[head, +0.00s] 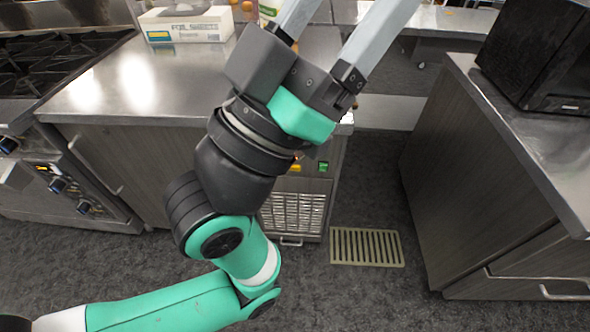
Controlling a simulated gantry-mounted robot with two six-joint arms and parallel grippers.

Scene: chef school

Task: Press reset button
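A small green button or light (323,167) and a yellow-orange one (295,168) show on the dark front panel of a unit under the steel counter, above a slatted grille (292,212). I cannot read a label, so I cannot tell which is the reset button. My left gripper (345,15) is in front of and above this panel, its two grey fingers apart and pointing up; their tips are cut off by the top edge. Nothing shows between the fingers. My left wrist hides the left part of the panel. My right gripper is not in view.
A steel counter (130,85) with a glove box (187,25) lies behind my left arm. A stove with knobs (58,186) stands at the left. A black microwave (545,50) sits on the right counter. A floor drain grate (366,247) lies in the open aisle.

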